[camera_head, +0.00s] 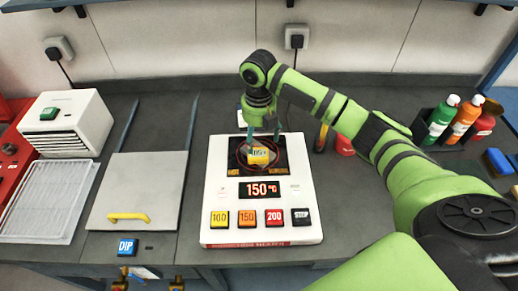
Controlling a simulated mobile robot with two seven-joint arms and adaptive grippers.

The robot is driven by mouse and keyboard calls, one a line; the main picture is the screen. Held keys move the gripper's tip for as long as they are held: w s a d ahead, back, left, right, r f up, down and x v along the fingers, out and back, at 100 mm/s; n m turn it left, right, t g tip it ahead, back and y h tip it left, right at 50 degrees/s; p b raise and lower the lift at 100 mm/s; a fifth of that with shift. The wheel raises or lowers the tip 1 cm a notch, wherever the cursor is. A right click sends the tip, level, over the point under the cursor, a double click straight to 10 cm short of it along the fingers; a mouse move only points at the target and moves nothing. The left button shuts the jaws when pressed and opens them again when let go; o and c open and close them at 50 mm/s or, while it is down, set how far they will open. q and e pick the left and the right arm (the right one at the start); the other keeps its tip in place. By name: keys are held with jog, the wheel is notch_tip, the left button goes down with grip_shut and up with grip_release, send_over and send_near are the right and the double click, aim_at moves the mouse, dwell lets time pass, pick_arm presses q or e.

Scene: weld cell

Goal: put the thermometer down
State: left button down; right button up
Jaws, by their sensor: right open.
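A small yellow item with a pale label or display, probably the thermometer (259,156), is on the dark ringed plate at the back of the white heater (215,205). My right gripper (264,137) points down right above and behind it, with its fingers apart. The fingertips are close to the yellow item; I cannot tell if they touch it. The heater's display (260,189) reads 150 °C. My left gripper is not in view.
The heater has buttons marked 100, 150, 200 and STOP. Left of it lie a grey lid with a yellow handle (128,217), a DIP button (126,247), a wire rack (48,200) and a white vented box (75,120). Bottles (463,118) stand at the right.

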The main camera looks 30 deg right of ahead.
aim_at(259, 153)
notch_tip(259, 153, up, 6)
jog(key=shift+f+b, duration=0.1)
jog(key=shift+b, duration=0.45)
